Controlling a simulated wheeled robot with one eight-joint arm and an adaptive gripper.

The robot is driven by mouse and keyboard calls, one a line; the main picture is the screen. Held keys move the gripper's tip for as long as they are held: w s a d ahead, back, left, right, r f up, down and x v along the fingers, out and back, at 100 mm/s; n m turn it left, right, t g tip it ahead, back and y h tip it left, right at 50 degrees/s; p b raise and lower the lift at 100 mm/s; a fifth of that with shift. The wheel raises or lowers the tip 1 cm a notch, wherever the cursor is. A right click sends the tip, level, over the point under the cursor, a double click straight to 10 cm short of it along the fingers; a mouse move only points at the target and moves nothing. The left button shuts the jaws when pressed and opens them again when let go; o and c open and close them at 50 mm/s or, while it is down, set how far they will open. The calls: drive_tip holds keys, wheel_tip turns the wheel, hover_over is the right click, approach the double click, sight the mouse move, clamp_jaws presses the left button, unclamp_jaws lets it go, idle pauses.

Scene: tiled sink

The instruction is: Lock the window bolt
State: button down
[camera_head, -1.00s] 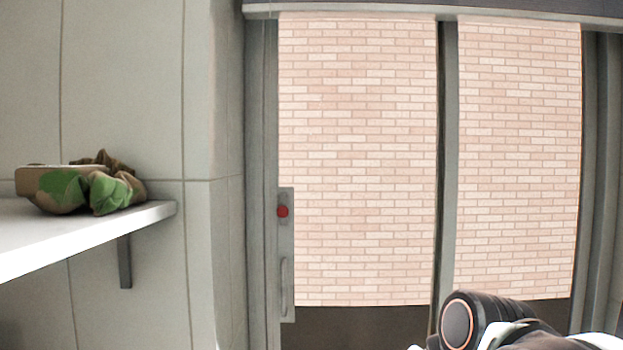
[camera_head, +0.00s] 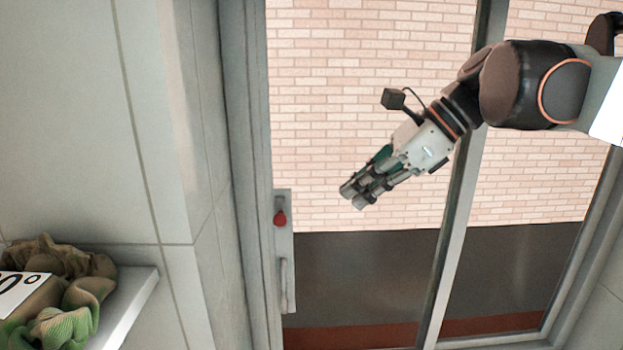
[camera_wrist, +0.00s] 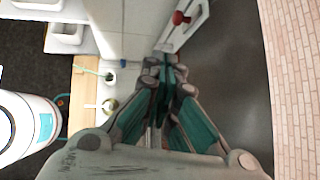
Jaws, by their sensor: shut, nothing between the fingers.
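The window bolt is a red knob (camera_head: 280,218) on a pale metal plate (camera_head: 284,270) with a long handle below it, on the left side of the window frame. It also shows in the wrist view as a red knob (camera_wrist: 181,18) on its plate (camera_wrist: 190,33), beyond my fingertips. My gripper (camera_head: 353,197) is shut and empty, in front of the window glass, right of the knob and a little higher in the head view. It points down and left and appears apart from the knob. In the wrist view the fingertips (camera_wrist: 164,68) are together.
A shelf (camera_head: 135,305) at the lower left holds a crumpled green and brown cloth (camera_head: 75,315) and a box-like item (camera_head: 22,290). A tiled wall (camera_head: 90,130) stands left of the window. A window mullion (camera_head: 465,190) runs behind my arm.

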sight(280, 217)
drive_tip(key=r, duration=0.1)
drive_tip(key=w+r, duration=0.1)
drive_tip(key=w+r+m+p, duration=0.1)
drive_tip(key=shift+r+y, duration=0.25)
drive_tip(key=shift+y, duration=0.05)
drive_tip(key=p+x, duration=0.2)
drive_tip(key=x, duration=1.2)
drive_tip(key=shift+s, duration=0.2)
drive_tip(key=shift+f+b, duration=1.25)
drive_tip(key=shift+f, duration=0.9)
drive_tip(key=shift+r, duration=0.2)
